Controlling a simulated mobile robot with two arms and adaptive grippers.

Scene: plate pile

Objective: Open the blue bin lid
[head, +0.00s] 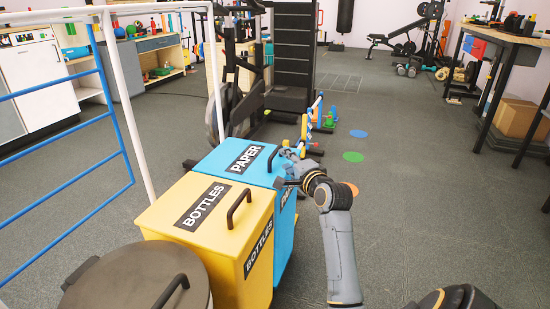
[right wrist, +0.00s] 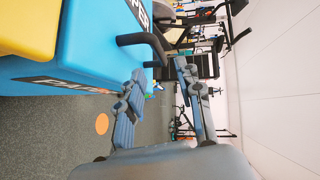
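The blue bin (head: 285,235), labelled PAPER, stands behind the yellow bin. Its lid (head: 214,156) lies flat and closed, with a dark bar handle (head: 272,158) at its right side. My right gripper (head: 287,166) is beside this handle, at the lid's right edge. In the right wrist view, the right gripper (right wrist: 160,68) has its two fingers spread apart with nothing between them. The handle (right wrist: 145,42) shows just beyond the fingertips, and the blue bin (right wrist: 75,65) fills the upper left. I cannot tell whether a finger touches the handle. My left gripper is not in view.
The yellow bin (head: 228,255), labelled BOTTLES, stands in front of the blue one, with a round dark-lidded bin (head: 135,283) nearer. A white and blue frame (head: 128,105) stands on the left. Gym equipment (head: 290,65) is behind. The floor to the right is mostly clear.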

